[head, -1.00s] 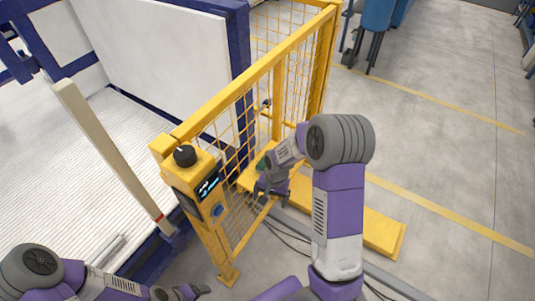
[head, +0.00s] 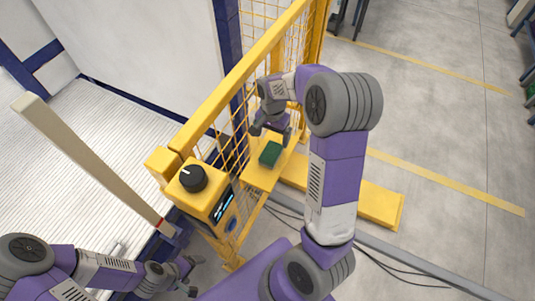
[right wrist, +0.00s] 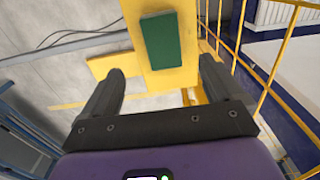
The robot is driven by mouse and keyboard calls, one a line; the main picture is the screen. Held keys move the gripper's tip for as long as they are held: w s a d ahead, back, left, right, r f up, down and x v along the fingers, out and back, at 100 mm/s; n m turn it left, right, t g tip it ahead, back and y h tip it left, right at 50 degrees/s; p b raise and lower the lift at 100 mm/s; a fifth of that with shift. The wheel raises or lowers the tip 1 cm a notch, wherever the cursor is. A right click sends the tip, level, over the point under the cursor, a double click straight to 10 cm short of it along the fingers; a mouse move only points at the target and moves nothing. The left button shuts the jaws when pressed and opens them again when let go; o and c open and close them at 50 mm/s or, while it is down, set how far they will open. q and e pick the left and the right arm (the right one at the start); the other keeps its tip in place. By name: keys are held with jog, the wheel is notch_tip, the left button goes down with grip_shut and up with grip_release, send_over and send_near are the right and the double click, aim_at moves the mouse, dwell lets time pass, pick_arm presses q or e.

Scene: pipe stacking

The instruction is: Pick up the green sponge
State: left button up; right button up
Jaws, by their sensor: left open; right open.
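The green sponge (head: 270,154) is a small dark green block lying on a yellow shelf (head: 254,178) beside the mesh fence. My right gripper (head: 271,133) is just beyond the sponge in the head view, open and empty. In the right wrist view the sponge (right wrist: 161,40) lies ahead of my two spread fingers (right wrist: 161,70), between their lines and apart from both. My left gripper (head: 193,276) is open and empty at the lower left, far from the sponge.
The yellow mesh fence (head: 235,75) runs along the left side of the shelf. A yellow control box with a black knob (head: 193,178) stands at its near end. A beige post (head: 90,160) rises at the left. Open grey floor lies to the right.

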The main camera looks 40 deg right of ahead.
aim_at(271, 152)
jog(key=f+b, duration=0.2)
jog(key=shift+w+f, duration=0.35)
jog(key=shift+f, duration=0.05)
jog(key=shift+f+b, duration=0.6)
jog(key=shift+f, duration=0.1)
notch_tip(271, 152, down, 7)
jog(key=shift+d+f+b, duration=0.1)
jog(key=shift+f+b, duration=0.05)
jog(key=shift+b, duration=0.65)
jog(key=c, duration=1)
notch_tip(271, 152, up, 10)
jog(key=shift+s+r+p, duration=0.1)
jog(key=shift+p, duration=1)
jog(key=shift+c, duration=0.2)
